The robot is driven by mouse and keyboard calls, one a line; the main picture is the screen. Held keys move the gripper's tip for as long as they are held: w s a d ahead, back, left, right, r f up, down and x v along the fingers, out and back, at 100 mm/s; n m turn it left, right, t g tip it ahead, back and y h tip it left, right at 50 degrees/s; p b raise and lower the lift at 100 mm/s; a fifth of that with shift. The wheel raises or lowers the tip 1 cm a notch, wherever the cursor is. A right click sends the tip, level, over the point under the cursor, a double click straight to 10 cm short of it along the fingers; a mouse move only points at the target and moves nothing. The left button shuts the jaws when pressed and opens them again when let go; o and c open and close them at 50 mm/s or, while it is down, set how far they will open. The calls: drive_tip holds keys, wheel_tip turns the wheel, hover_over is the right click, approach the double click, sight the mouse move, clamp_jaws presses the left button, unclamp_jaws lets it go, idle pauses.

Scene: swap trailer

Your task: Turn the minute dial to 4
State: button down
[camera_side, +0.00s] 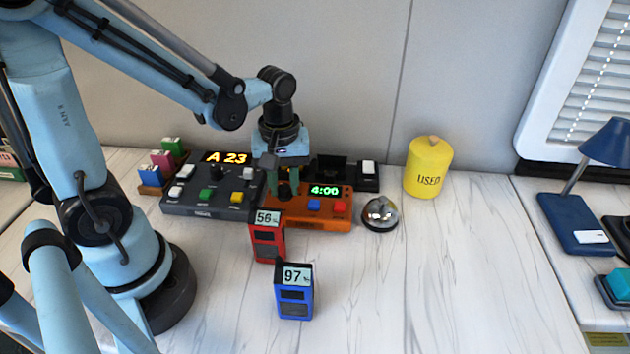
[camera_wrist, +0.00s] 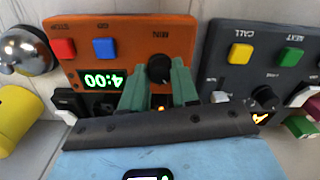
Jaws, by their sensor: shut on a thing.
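The orange timer box (camera_side: 325,220) sits on the white counter, and its green display (camera_side: 324,190) reads 4:00. In the wrist view the timer (camera_wrist: 130,35) appears upside down, with its display (camera_wrist: 103,80) also reading 4:00. The black minute dial (camera_wrist: 159,68), beside the label MIN, is between the green fingers of my gripper (camera_wrist: 160,82). My gripper (camera_side: 286,187) points down over the left part of the timer and is shut on the dial. The dial is mostly hidden in the side view. A blue button (camera_side: 314,204) and a red button (camera_side: 340,206) are on the timer.
A dark panel (camera_side: 208,210) showing A 23 stands close on the left. A silver bell (camera_side: 380,214) is on the right, with a yellow USED canister (camera_side: 427,168) behind. Red (camera_side: 268,240) and blue (camera_side: 294,295) meters stand in front. The front right counter is clear.

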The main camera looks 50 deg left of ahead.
sight(285, 190)
idle(0.3)
drive_tip(key=c, duration=0.8)
unclamp_jaws()
drive_tip(key=shift+c, duration=0.2)
drive_tip(key=shift+r, duration=0.1)
wheel_tip(285, 190, up, 12)
drive_tip(key=shift+m, duration=0.3)
drive_tip(key=f+m+t, duration=0.1)
drive_tip(key=m+t, duration=0.1)
drive_tip(key=m, duration=0.1)
drive_tip(key=d+m+t, duration=0.1)
drive_tip(key=m+t, duration=0.1)
drive_tip(key=m, duration=0.2)
drive_tip(key=d+f+m+t, duration=0.1)
drive_tip(key=m+t, duration=0.2)
drive_tip(key=shift+f+m, duration=0.35)
drive_tip(key=shift+m, duration=0.05)
